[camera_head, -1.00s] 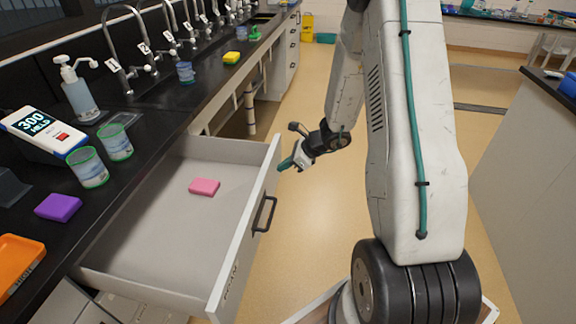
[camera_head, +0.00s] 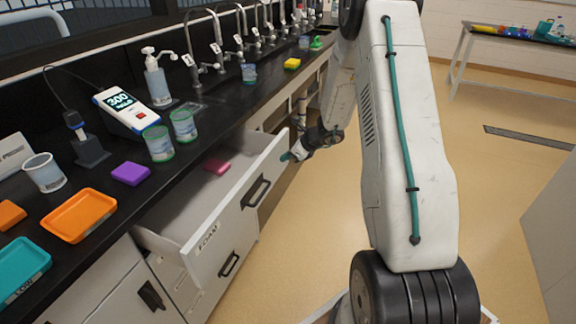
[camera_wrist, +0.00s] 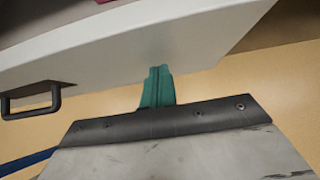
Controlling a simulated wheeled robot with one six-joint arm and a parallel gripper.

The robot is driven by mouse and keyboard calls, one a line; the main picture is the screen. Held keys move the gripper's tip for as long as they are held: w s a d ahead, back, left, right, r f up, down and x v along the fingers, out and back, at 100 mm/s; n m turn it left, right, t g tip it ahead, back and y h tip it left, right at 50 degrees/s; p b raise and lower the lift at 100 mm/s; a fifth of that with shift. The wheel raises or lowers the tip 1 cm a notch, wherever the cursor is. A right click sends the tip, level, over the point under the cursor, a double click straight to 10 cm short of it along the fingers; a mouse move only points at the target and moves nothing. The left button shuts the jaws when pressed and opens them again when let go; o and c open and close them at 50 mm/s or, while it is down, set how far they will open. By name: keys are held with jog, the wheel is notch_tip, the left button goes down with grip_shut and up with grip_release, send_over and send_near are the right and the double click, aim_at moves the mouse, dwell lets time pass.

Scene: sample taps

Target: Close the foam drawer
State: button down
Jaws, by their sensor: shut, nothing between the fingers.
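The foam drawer (camera_head: 212,242) sticks out part way from under the black counter, its front labelled FOAM and fitted with a black handle (camera_head: 256,191). A pink foam block (camera_head: 217,167) lies inside it near the back. My gripper (camera_head: 287,157) is shut and empty, its teal fingertips at the far end of the drawer front. In the wrist view the teal fingers (camera_wrist: 157,87) point at the white drawer front (camera_wrist: 130,55), at or very near its face; I cannot tell whether they touch. The handle (camera_wrist: 32,100) is to the left there.
The counter (camera_head: 107,215) carries an orange tray (camera_head: 78,215), a teal tray (camera_head: 22,268), a purple block (camera_head: 131,173), green-rimmed beakers (camera_head: 158,143) and a meter (camera_head: 125,108). Another drawer with a handle (camera_head: 229,264) is below. Open floor (camera_head: 330,225) lies to the right.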

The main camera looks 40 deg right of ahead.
jog(key=w+a, duration=0.3)
jog(key=w, duration=0.2)
jog(key=w+a, duration=0.3)
jog(key=w, duration=0.2)
jog(key=w+a, duration=0.4)
jog(key=w, duration=0.2)
jog(key=shift+w+a, duration=0.1)
jog(key=shift+w+a+r, duration=0.1)
jog(key=shift+w+r, duration=0.05)
jog(key=shift+w, duration=0.05)
